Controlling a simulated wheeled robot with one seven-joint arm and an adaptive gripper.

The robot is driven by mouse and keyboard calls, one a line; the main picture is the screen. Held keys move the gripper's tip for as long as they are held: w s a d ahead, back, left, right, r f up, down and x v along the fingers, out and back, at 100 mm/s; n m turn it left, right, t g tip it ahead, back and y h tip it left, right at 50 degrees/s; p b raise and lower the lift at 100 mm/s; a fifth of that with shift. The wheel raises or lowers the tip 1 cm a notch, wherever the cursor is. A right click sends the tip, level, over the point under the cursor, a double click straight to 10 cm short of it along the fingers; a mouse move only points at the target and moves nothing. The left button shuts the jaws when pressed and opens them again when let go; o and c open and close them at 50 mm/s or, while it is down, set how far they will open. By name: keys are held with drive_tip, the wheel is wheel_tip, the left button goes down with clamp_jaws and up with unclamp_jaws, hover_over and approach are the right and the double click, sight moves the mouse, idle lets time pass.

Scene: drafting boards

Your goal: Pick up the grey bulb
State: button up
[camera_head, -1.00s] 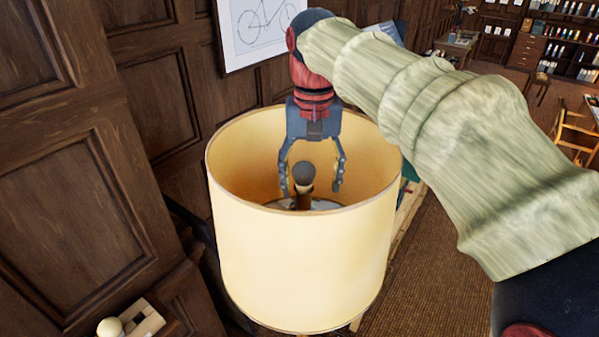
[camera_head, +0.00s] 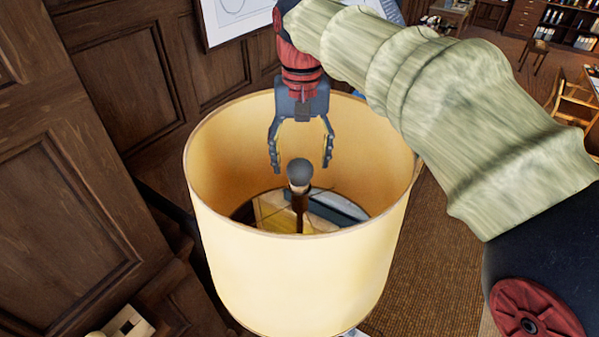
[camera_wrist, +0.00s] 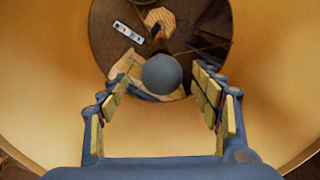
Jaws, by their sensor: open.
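The grey bulb (camera_head: 299,172) is a round grey ball on a light collar atop a thin brown post, inside a large cream lampshade (camera_head: 300,268). It also shows in the wrist view (camera_wrist: 162,74), just beyond my fingertips and roughly midway between them. My gripper (camera_head: 300,160) is open and empty, reaching down inside the lampshade's rim. Its two fingers stand left and right of the bulb in the head view, with no visible contact. In the wrist view the padded fingers (camera_wrist: 163,90) are spread wide.
The lampshade's wall surrounds my gripper on all sides. A wood-panelled wall (camera_head: 75,150) stands close on the left. Below the bulb, through the shade, papers (camera_head: 275,212) and a dark surface show. Brown carpet (camera_head: 440,240) is open at right, with a wooden chair (camera_head: 574,100) farther back.

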sight(300, 191)
drive_tip(key=f, duration=0.4)
drive_tip(key=shift+s+a+f+p, duration=0.1)
drive_tip(key=shift+s+f+p, duration=0.1)
drive_tip(key=shift+s+p, duration=0.15)
drive_tip(key=shift+w+f, duration=0.2)
drive_tip(key=shift+f, duration=0.05)
drive_tip(key=shift+c, duration=0.2)
drive_tip(key=c, duration=1)
drive_tip(key=shift+r, duration=0.1)
